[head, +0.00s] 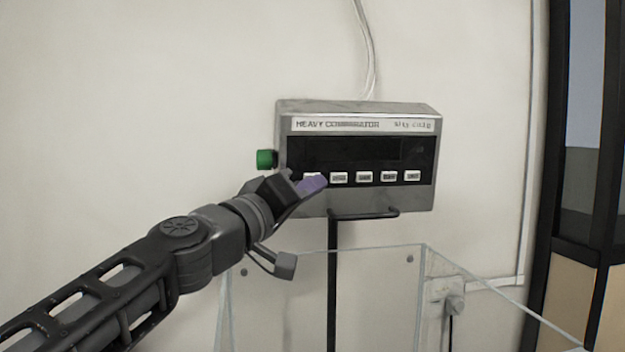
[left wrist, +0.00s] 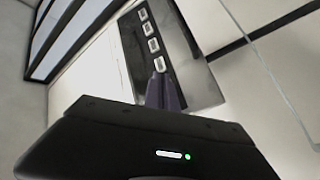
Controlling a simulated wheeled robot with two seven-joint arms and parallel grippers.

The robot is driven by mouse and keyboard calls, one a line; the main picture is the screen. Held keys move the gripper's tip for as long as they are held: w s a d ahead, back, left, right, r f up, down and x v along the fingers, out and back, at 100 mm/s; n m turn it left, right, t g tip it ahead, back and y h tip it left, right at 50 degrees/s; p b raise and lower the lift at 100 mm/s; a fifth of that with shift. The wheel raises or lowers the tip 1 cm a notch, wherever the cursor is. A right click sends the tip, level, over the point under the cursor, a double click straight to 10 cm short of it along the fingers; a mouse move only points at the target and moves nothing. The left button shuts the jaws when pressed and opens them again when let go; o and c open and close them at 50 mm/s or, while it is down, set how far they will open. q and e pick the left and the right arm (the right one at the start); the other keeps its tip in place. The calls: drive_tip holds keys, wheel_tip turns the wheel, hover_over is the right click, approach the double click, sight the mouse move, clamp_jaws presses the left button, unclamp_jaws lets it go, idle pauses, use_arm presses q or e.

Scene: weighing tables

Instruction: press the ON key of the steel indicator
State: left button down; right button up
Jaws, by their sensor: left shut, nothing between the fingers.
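The steel indicator (head: 360,207) is a grey box with a dark front, a blank display and a row of several white keys, mounted on a dark post against the wall. My left gripper (head: 314,185) is shut and empty, its purple fingertips at the leftmost key, partly covering it. I cannot tell whether the tips touch the key. In the left wrist view the indicator (left wrist: 190,75) is tilted, and the shut fingertips (left wrist: 162,92) are at the end of the key row. The key labels are too small to read. My right gripper is not in view.
A green knob (head: 265,159) sticks out of the indicator's left side. Clear panels (head: 380,290) stand below and in front of it. A wall socket (head: 453,303) is at the lower right, and a dark-framed window or door (head: 560,130) is at the far right.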

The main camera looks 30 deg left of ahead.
use_arm(q)
drive_tip(key=shift+w, duration=0.1)
idle(0.7)
drive_tip(key=shift+w+a, duration=0.25)
drive_tip(key=shift+w+a+r, duration=0.1)
drive_tip(key=shift+w+a, duration=0.1)
drive_tip(key=shift+w, duration=0.05)
idle(0.8)
idle(0.3)
drive_tip(key=shift+s+d+b, duration=0.3)
drive_tip(key=shift+s+d, duration=0.15)
drive_tip(key=shift+s, duration=0.15)
drive_tip(key=shift+s, duration=0.1)
drive_tip(key=shift+s+d+f, duration=0.25)
drive_tip(key=shift+s+d, duration=0.5)
drive_tip(key=shift+s, duration=0.2)
drive_tip(key=shift+s+d+f, duration=0.2)
drive_tip(key=shift+s+d, duration=0.55)
drive_tip(key=shift+s, duration=0.2)
